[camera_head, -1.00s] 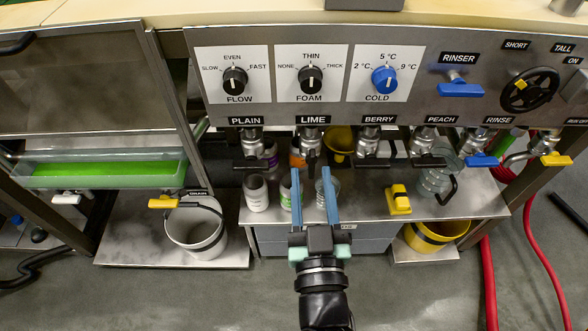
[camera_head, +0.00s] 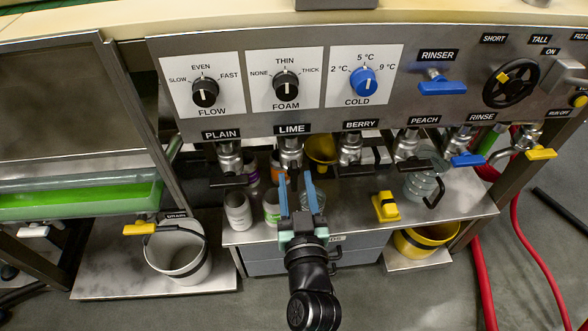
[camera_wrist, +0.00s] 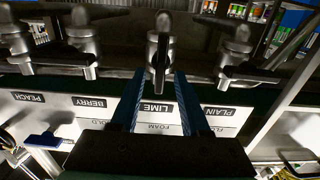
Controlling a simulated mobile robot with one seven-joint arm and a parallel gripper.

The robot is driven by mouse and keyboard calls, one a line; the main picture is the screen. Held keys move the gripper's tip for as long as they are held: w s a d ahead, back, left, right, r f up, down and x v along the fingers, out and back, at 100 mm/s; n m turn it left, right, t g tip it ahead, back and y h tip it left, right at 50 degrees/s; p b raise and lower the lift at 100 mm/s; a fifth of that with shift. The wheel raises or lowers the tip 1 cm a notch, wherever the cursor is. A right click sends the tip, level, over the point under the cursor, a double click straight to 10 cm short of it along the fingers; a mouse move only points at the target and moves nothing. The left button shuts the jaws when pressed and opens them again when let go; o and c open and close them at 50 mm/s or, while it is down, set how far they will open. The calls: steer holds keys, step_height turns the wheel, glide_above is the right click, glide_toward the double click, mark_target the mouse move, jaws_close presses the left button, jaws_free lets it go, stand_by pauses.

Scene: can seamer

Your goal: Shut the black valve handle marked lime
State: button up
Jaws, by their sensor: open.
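The lime valve (camera_head: 290,150) hangs under the panel below the LIME label (camera_head: 292,129). Its black handle (camera_wrist: 159,64) points along the spout, unlike the crosswise handles of its neighbours. My gripper (camera_head: 296,175) is open, with its blue fingers raised just below and in front of that valve. In the wrist view, my gripper (camera_wrist: 158,78) has one finger on each side of the lime handle, with gaps visible on both sides. Whether the fingertips reach the handle's depth is unclear. In the head view the fingers partly hide the handle.
The plain valve (camera_head: 229,160) and berry valve (camera_head: 350,152) flank the lime valve, their black handles crosswise. Bottles, including a white one (camera_head: 237,211), stand on the shelf below. A white bucket (camera_head: 178,262) stands lower left.

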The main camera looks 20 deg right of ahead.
mark_target(295, 178)
steer(key=shift+x, duration=1.5)
jaws_close()
